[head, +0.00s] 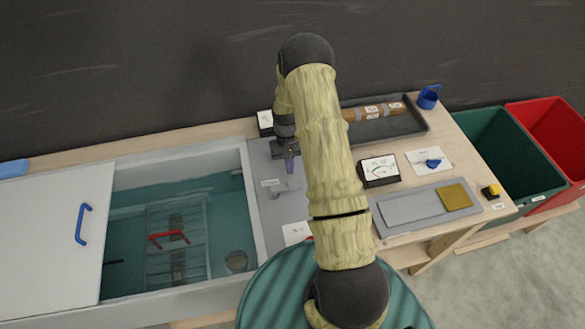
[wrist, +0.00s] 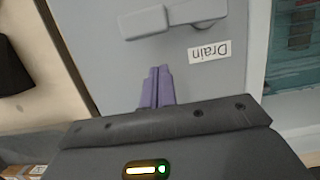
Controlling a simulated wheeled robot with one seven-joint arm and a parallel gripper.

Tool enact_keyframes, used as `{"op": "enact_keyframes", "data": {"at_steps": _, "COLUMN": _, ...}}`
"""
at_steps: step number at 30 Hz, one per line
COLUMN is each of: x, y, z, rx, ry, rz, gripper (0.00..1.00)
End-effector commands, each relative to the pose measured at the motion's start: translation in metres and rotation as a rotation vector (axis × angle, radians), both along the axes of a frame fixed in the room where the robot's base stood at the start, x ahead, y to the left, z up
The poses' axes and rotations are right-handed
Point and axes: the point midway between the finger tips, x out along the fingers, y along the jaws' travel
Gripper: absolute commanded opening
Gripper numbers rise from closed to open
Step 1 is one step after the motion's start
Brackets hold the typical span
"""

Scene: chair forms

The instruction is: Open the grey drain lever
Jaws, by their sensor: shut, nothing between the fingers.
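The grey drain lever (wrist: 150,22) is at the top of the wrist view, a flat bar with a wider end at left, lying across a grey panel. A white label reading "Drain" (wrist: 209,51), upside down in this view, is beside it. My gripper (wrist: 157,72) has its purple fingers together with nothing between them. The fingertips point toward the lever, with a gap in the picture between them. In the head view my gripper (head: 290,168) is above the panel, by the small lever (head: 275,193) right of the tank.
A water tank (head: 251,205) with a red-handled rack (head: 168,238) lies left of the panel, partly under a white lid (head: 45,235). A meter (head: 379,171), a grey tray (head: 405,212) and a dark tray (head: 415,122) are to the right. My arm hides the middle.

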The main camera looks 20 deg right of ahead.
Motion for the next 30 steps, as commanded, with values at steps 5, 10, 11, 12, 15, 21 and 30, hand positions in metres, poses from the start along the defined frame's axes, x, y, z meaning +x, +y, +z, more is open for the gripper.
{"op": "enact_keyframes", "data": {"at_steps": 5, "x": -0.02, "y": 0.003, "z": 0.004, "rx": 0.0, "ry": 0.001, "rz": -0.001, "gripper": 0.0}}
{"op": "enact_keyframes", "data": {"at_steps": 10, "x": -0.025, "y": 0.002, "z": 0.001, "rx": -0.001, "ry": -0.001, "rz": -0.006, "gripper": 0.0}}
{"op": "enact_keyframes", "data": {"at_steps": 11, "x": -0.025, "y": 0.001, "z": 0.001, "rx": -0.001, "ry": -0.001, "rz": -0.007, "gripper": 0.0}}
{"op": "enact_keyframes", "data": {"at_steps": 12, "x": -0.025, "y": 0.001, "z": 0.001, "rx": -0.001, "ry": -0.001, "rz": -0.008, "gripper": 0.0}}
{"op": "enact_keyframes", "data": {"at_steps": 15, "x": -0.025, "y": 0.001, "z": 0.001, "rx": -0.001, "ry": -0.001, "rz": -0.009, "gripper": 0.0}}
{"op": "enact_keyframes", "data": {"at_steps": 21, "x": -0.025, "y": 0.001, "z": 0.001, "rx": -0.001, "ry": -0.001, "rz": -0.014, "gripper": 0.0}}
{"op": "enact_keyframes", "data": {"at_steps": 30, "x": -0.027, "y": 0.004, "z": 0.001, "rx": -0.001, "ry": -0.001, "rz": -0.05, "gripper": 0.0}}
